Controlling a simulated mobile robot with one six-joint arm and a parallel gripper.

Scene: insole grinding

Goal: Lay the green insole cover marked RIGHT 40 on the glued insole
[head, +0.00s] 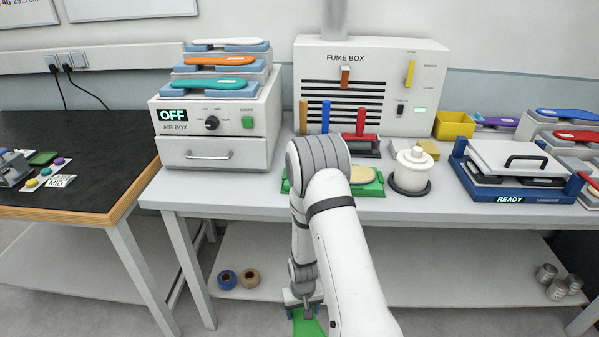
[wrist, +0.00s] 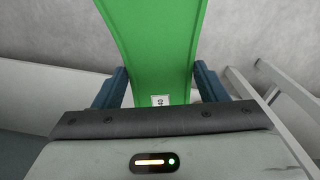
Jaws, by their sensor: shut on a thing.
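My gripper (head: 304,298) is low in front of the white bench, at the bottom of the head view. It is shut on a green insole cover (head: 308,326), held across its width between the blue fingers. In the wrist view the cover (wrist: 155,40) stretches away from my gripper (wrist: 160,85). Its small white label (wrist: 160,101) shows 40 turned sideways; I cannot read a side marking. A beige insole (head: 362,174) lies in a green tray (head: 371,190) on the bench, partly hidden behind my arm. I cannot tell whether glue is on it.
Behind the tray stand the fume box (head: 372,75) and a red-handled tool (head: 360,140). A white pot (head: 411,170) is right of the tray, then the laminator (head: 510,175). The air box (head: 215,125) is at left. The bench edge and lower shelf (head: 420,260) are near my arm.

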